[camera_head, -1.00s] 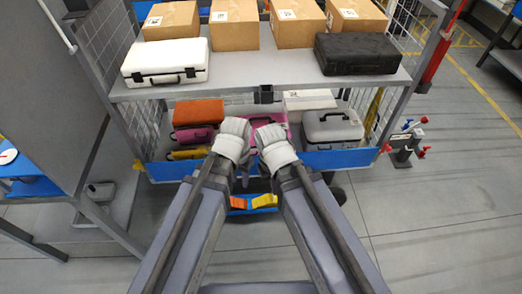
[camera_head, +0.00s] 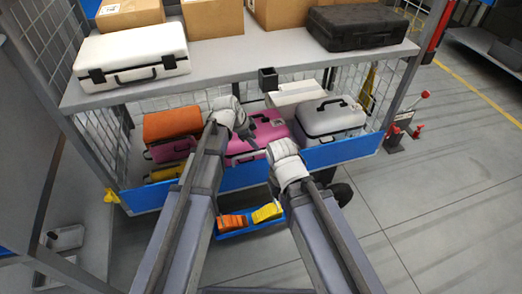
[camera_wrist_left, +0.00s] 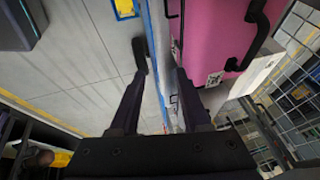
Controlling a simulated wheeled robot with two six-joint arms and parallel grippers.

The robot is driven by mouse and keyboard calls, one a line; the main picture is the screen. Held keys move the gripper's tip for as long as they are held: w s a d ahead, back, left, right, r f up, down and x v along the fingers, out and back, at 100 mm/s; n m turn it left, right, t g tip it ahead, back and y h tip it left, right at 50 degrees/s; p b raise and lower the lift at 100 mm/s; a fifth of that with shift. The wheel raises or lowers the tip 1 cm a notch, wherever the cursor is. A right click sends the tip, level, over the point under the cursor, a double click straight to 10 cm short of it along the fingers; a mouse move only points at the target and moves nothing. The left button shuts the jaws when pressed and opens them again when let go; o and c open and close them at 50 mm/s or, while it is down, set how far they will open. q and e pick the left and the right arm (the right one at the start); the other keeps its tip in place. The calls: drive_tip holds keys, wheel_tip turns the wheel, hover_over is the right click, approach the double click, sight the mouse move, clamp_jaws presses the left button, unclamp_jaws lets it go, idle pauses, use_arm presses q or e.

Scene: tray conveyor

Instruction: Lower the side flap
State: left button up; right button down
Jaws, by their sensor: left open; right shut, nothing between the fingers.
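The blue side flap (camera_head: 340,151) runs along the front of the cart's lower shelf and appears upright. My left gripper (camera_head: 249,141) is open at the middle of the flap, in front of the pink case. In the left wrist view, the flap's thin blue edge (camera_wrist_left: 160,85) shows between the open fingers (camera_wrist_left: 160,62), with floor on one side and the pink case on the other. I cannot tell whether the fingers touch it. My right gripper (camera_head: 276,150) is shut and empty, lower and right of the left one, near the flap; its fingertips are mostly hidden.
Behind the flap lie an orange case (camera_head: 172,124), a pink case (camera_head: 266,133) and a grey case (camera_head: 332,118). The upper shelf (camera_head: 238,57) holds a white case, a black case and boxes. A blue tray (camera_head: 236,232) with orange and yellow pieces sits below.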

sight(262, 151)
use_arm(q)
drive_tip(key=shift+b+x, duration=3.5)
drive_tip(key=shift+x, duration=0.45)
drive_tip(key=shift+c, duration=0.2)
clamp_jaws()
drive_tip(key=shift+s, duration=0.1)
